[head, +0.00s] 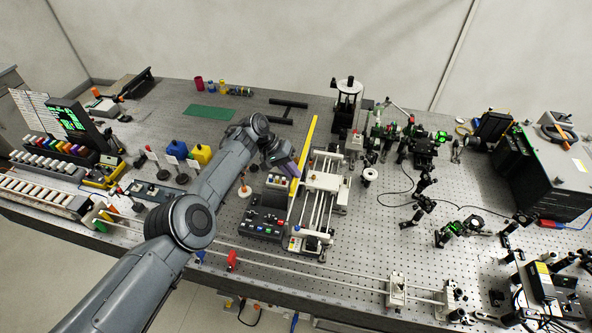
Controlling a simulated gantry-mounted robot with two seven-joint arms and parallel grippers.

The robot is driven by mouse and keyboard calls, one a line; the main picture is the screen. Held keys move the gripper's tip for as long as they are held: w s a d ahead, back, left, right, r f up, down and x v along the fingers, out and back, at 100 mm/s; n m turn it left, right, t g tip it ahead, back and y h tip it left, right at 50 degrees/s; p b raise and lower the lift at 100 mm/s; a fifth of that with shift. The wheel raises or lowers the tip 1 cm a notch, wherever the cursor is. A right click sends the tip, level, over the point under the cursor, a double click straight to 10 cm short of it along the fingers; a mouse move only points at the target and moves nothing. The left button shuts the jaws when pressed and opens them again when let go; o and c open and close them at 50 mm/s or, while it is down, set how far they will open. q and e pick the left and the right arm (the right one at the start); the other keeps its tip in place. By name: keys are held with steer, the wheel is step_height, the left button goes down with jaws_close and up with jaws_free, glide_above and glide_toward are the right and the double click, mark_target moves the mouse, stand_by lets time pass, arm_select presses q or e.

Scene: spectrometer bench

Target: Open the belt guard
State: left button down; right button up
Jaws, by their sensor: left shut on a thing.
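The belt guard appears to be the long yellow strip (308,143) standing along the left side of a white-railed belt unit (325,182). It looks raised on edge, with the rails to its right uncovered. My left gripper (295,174) is at the strip's near half, on its left side, and is shut on it. The fingertips are small and partly hidden by the hand, so the exact grip point is unclear. My right gripper is not in view.
Yellow (201,154) and blue (177,150) containers stand behind my left arm. Optics (421,150) crowd the right side. A green mat (208,113) lies at the back.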

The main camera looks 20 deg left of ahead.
arm_select(q)
steer(key=shift+s+f, duration=0.3)
steer(key=shift+f, duration=0.4)
steer(key=c, duration=1.2)
jaws_free()
steer(key=shift+s, duration=0.15)
steer(key=shift+d, duration=0.1)
steer(key=shift+r, duration=0.15)
steer(key=shift+r, duration=0.25)
steer(key=w+p+v, duration=0.1)
steer(key=v, duration=0.9)
steer(key=shift+s+a, duration=0.3)
steer(key=shift+a, duration=0.05)
steer(key=shift+r, duration=0.1)
